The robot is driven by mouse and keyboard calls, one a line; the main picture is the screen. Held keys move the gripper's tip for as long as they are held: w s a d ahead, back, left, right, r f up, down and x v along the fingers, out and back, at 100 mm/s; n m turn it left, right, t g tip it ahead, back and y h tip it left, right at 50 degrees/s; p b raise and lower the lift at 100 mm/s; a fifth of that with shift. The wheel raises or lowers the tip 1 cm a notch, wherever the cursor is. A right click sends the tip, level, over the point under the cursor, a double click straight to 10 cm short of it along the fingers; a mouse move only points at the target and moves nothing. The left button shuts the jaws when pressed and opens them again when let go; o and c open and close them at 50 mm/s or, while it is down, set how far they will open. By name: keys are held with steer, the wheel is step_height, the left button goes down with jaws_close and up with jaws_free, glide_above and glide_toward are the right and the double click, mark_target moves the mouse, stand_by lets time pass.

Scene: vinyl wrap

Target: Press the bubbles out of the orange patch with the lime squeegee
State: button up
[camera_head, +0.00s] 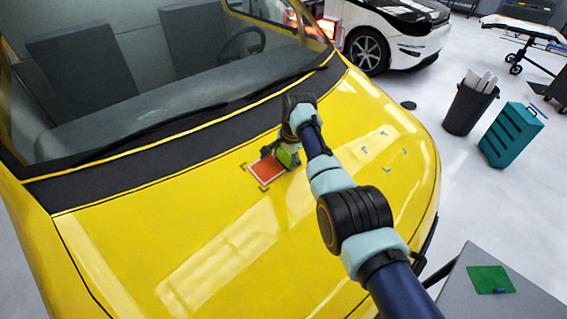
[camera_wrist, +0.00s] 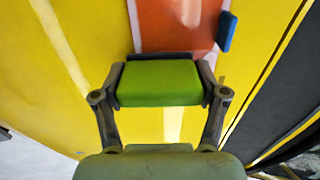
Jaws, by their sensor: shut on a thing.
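The orange patch (camera_head: 266,171) lies on the yellow hood, inside dark corner marks. It also shows at the top of the wrist view (camera_wrist: 175,30), where its near edge runs close to the squeegee. My gripper (camera_head: 287,149) is over the patch's right end in the head view. It is shut on the lime squeegee (camera_wrist: 160,84), which sits between both fingers in the wrist view (camera_wrist: 160,92). The squeegee also shows in the head view (camera_head: 288,157). Whether it touches the patch I cannot tell. A pale spot shows on the patch; bubble or glare is unclear.
A small blue piece (camera_wrist: 227,31) lies at the patch's side. Blue corner marks (camera_head: 368,150) frame a bare hood area to the right. The windshield and dark cowl (camera_head: 120,150) lie behind. A grey table (camera_head: 490,270) with a green sheet (camera_head: 490,279) stands front right.

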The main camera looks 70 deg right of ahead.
steer(key=shift+s+d+f+b, duration=0.1)
steer(key=shift+s+d+b, duration=0.2)
steer(key=shift+b, duration=0.2)
steer(key=shift+d, duration=0.1)
steer(key=shift+s+d+f+b, duration=0.1)
steer(key=shift+d+b, duration=0.1)
steer(key=shift+b, duration=0.4)
steer(key=shift+s+d+r+b, duration=0.2)
steer(key=shift+s+d+b, duration=0.4)
steer(key=shift+b, duration=0.5)
steer(key=shift+w+d, duration=0.1)
steer(key=shift+w, duration=0.05)
